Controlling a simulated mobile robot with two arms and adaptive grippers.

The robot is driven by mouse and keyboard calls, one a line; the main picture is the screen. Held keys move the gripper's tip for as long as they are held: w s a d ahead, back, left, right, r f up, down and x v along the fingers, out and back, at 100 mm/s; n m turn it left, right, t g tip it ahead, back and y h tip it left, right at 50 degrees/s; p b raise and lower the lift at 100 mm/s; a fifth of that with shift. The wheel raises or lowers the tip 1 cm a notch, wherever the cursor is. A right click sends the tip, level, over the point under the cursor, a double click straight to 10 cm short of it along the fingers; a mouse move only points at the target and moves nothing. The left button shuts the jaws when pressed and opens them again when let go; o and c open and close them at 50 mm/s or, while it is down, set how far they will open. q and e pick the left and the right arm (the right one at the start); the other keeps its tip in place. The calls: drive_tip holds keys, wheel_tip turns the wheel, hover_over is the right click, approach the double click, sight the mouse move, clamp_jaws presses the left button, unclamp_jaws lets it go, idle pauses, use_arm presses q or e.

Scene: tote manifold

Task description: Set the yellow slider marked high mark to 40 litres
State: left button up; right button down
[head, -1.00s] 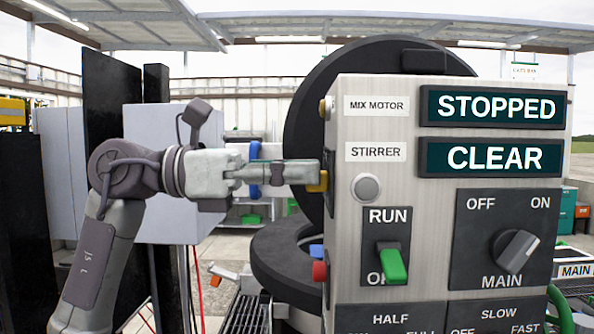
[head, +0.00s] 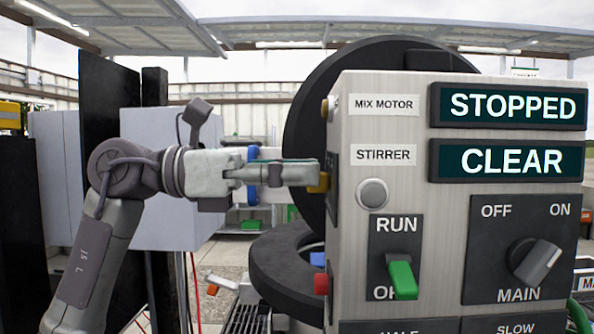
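A small yellow piece (head: 319,182), which looks like the slider, stands out from the left side of the control box (head: 400,95). I see it edge-on, so its scale, the high mark label and its reading are hidden. My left gripper (head: 310,173) points right, with its fingertips at the yellow piece, overlapping it in the picture. The fingers are seen from the side, so I cannot tell whether they are closed on it or only touching. My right gripper is out of view.
The box front has displays reading STOPPED (head: 512,106) and CLEAR (head: 512,160), a green RUN switch (head: 402,278) and a MAIN knob (head: 535,260). A red button (head: 321,284) sits low on the left side. A large black ring (head: 305,130) stands behind.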

use_arm(q)
drive_tip(key=shift+w+f, duration=0.1)
drive_tip(key=shift+w, duration=0.15)
drive_tip(key=a, duration=1.2)
drive_tip(key=shift+w, duration=0.15)
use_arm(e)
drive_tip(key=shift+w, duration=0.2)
use_arm(q)
drive_tip(key=shift+f, duration=0.1)
